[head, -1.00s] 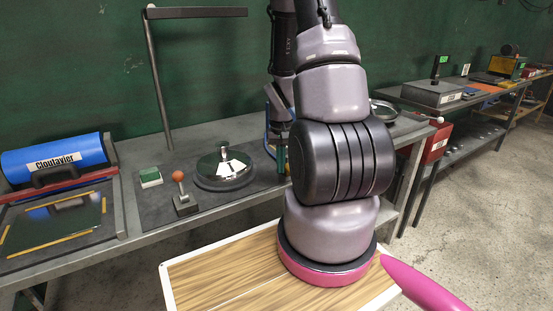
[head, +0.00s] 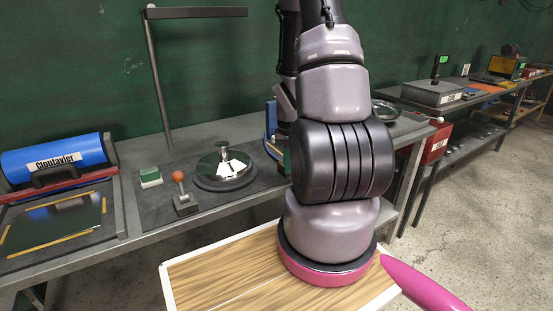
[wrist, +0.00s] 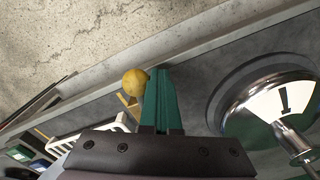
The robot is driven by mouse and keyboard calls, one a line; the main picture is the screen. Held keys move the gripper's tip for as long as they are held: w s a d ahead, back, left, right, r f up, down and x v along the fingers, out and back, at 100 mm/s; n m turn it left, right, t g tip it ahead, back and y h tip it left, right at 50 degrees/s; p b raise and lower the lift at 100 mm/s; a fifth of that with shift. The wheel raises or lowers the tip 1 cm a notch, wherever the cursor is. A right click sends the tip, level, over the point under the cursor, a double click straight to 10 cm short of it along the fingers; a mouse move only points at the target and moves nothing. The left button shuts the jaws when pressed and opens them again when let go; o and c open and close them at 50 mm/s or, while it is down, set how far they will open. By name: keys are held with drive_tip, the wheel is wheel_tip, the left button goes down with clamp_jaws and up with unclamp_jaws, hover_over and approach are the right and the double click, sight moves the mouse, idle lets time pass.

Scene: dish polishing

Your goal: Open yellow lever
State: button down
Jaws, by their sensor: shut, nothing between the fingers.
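The yellow lever's ball knob (wrist: 134,82) shows in the wrist view, just left of my fingers, with part of its stem below it. I cannot tell whether the fingers touch it. My gripper (wrist: 160,74) is shut, its green fingers together and empty, low over the bench near its front edge. In the head view the yellow lever is hidden behind my arm, and my fingers are mostly hidden too.
A shiny round dish (head: 224,168) with a knob stands beside my gripper; it also shows in the wrist view (wrist: 280,100). Left of it are an orange-red ball lever (head: 178,177) and a green-white block (head: 150,177). A lamp post (head: 158,85) rises behind.

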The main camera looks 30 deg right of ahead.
drive_tip(key=shift+s+d, duration=0.1)
drive_tip(key=shift+d, duration=0.05)
drive_tip(key=shift+s+d, duration=0.3)
drive_tip(key=shift+d, duration=0.3)
drive_tip(key=shift+s+d, duration=0.2)
drive_tip(key=shift+d, duration=0.35)
idle(0.5)
drive_tip(key=shift+s+a, duration=0.1)
drive_tip(key=shift+a, duration=0.35)
drive_tip(key=shift+a, duration=0.1)
